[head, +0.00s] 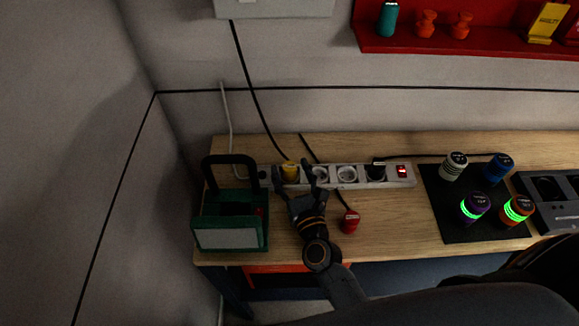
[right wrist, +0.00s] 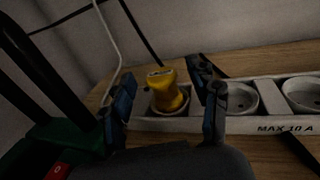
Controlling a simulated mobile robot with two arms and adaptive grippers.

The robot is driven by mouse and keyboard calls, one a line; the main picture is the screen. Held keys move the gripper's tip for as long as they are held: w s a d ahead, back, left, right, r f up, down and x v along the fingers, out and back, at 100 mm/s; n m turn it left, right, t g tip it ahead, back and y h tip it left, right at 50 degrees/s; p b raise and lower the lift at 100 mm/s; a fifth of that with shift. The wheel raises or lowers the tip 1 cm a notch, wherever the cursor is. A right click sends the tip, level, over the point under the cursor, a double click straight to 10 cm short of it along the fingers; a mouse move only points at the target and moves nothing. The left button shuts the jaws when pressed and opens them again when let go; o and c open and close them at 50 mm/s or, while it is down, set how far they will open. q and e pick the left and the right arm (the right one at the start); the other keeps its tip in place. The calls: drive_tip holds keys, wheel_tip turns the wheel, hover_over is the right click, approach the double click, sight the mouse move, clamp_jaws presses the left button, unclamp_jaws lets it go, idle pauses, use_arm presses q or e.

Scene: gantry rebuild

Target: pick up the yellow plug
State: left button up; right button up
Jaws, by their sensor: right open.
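The yellow plug (head: 290,170) sits upright in a socket of the grey power strip (head: 400,176) on the wooden bench. In the right wrist view the yellow plug (right wrist: 168,92) stands between the two fingers, with a gap on each side. My right gripper (head: 294,177) is open and empty, reaching toward the strip. Its fingers also show in the right wrist view (right wrist: 166,100). The plug's lower end is hidden in the socket. My left gripper is not in view.
A green box with a black handle (head: 230,219) stands close left of my right gripper. A red plug (head: 350,221) lies to its right. A black mat (head: 437,207) with several canisters is further right. Cables hang along the wall behind the strip.

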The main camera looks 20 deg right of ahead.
drive_tip(key=shift+w+d+f, duration=0.1)
drive_tip(key=shift+w, duration=0.75)
drive_tip(key=shift+s, duration=0.1)
drive_tip(key=shift+c, duration=0.9)
drive_tip(key=c, duration=1.1)
